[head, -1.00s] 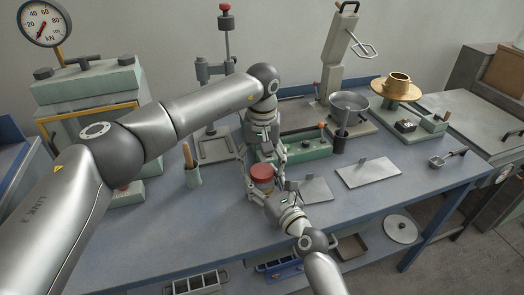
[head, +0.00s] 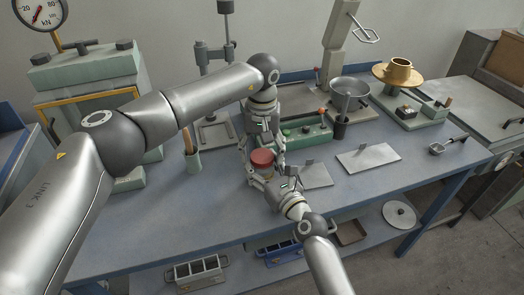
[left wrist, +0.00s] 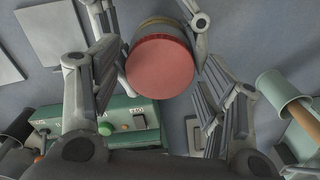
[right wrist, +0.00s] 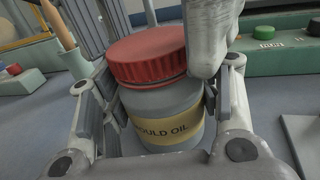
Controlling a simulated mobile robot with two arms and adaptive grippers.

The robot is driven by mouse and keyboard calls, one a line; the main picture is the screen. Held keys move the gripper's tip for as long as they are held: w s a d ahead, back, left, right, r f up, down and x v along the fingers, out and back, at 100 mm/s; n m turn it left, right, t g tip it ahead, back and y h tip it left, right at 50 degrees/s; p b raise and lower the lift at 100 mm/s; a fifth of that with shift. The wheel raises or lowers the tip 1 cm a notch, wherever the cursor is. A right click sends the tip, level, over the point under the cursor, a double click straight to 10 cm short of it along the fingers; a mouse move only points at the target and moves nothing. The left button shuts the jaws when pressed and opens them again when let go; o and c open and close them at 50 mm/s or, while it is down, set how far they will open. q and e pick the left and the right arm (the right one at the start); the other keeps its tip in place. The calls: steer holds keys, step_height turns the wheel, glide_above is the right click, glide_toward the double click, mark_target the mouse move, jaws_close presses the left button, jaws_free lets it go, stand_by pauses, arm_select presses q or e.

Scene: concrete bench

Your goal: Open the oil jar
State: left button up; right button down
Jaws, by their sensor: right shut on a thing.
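The oil jar has a red lid (head: 262,158) and a grey body (right wrist: 160,103) with a yellow label (right wrist: 168,132) reading "OULD OIL" in the right wrist view. The lid sits on the jar. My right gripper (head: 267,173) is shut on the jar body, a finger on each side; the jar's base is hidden. My left gripper (head: 262,149) comes from above, open, its fingers on either side of the lid. In the left wrist view the lid (left wrist: 161,64) lies between the spread fingers, with gaps visible on both sides.
A green control box (head: 305,131) stands just behind the jar. A green cup with a wooden handle (head: 193,162) is to the left. The bench front-left is clear.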

stand_by(0.3)
arm_select(q)
steer(key=shift+r, duration=2.25)
arm_select(e)
steer(key=shift+c, duration=1.9)
jaws_free()
